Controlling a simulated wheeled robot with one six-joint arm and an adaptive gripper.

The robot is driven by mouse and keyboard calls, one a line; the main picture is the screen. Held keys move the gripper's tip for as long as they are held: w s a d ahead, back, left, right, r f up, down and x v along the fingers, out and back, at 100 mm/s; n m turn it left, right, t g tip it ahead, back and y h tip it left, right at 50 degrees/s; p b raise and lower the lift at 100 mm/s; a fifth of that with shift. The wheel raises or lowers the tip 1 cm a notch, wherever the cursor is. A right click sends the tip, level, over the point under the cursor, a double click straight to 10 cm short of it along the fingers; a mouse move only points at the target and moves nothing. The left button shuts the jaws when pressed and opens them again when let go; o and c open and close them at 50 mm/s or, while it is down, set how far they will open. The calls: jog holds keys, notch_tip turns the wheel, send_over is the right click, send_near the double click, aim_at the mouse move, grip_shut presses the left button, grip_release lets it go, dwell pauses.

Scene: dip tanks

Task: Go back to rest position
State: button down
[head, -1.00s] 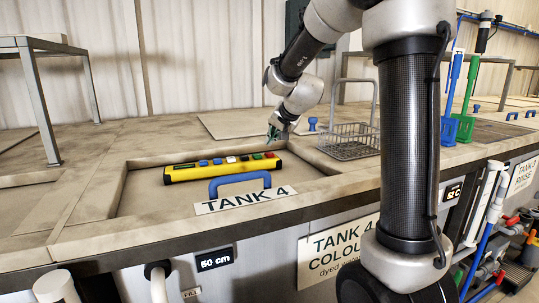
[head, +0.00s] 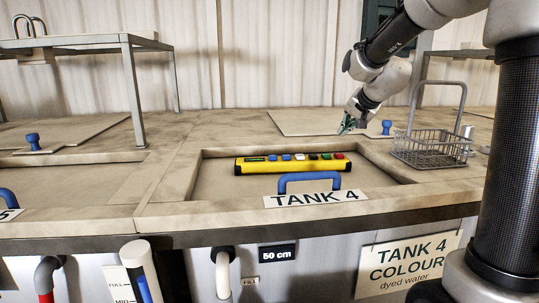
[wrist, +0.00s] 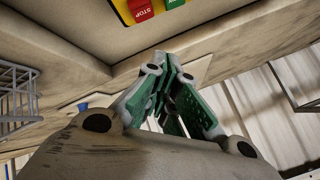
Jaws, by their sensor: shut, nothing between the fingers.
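My gripper (head: 346,125) hangs at the end of my arm above the back right corner of tank 4. Its green-padded fingers (wrist: 172,85) are closed together with nothing held between them in the wrist view. The yellow control pendant (head: 292,164) with coloured buttons lies on the tank 4 lid (head: 225,187), to the left of my gripper and apart from it. In the wrist view part of the pendant (wrist: 150,10) shows at the top, with its red STOP button.
A wire basket (head: 430,148) with a tall handle stands right of the tank. A blue lid handle (head: 308,180) stands behind the TANK 4 sign (head: 315,199). A metal-legged table (head: 130,85) stands at the back left. A flat lid with a blue knob (head: 386,127) lies behind.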

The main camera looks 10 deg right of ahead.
jog(key=s+f+n+g, duration=0.2)
jog(key=s+n, duration=0.1)
jog(key=s, duration=1.4)
jog(key=s+f+n+g, duration=0.2)
jog(key=s+n, duration=0.2)
jog(key=s, duration=1.4)
jog(key=shift+d+g+h, duration=0.3)
jog(key=shift+h, duration=0.1)
